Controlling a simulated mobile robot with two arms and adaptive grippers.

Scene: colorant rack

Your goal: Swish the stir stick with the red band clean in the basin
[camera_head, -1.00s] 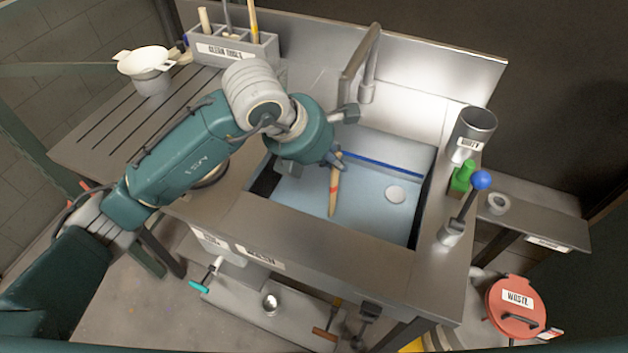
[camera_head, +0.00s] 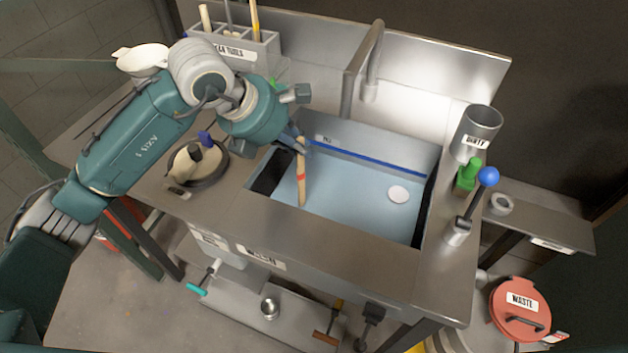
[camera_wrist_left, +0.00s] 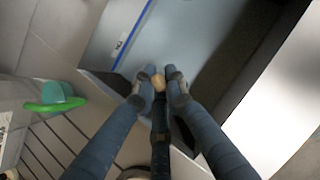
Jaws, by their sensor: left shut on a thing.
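The wooden stir stick with the red band (camera_head: 301,180) hangs nearly upright over the left part of the basin (camera_head: 345,195). My left gripper (camera_head: 299,140) is shut on its upper end. In the left wrist view the fingers (camera_wrist_left: 159,82) close around the stick's pale top end (camera_wrist_left: 158,81). The basin holds pale blue water, with a blue line along its back wall and a white disc (camera_head: 398,194) at its right. The stick's lower end shows near the basin's front left; I cannot tell whether it touches the water. My right gripper is not in view.
A faucet (camera_head: 368,75) rises behind the basin. A metal cup (camera_head: 478,128), a green object (camera_head: 467,174) and a blue-knobbed lever (camera_head: 487,177) stand to the right.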

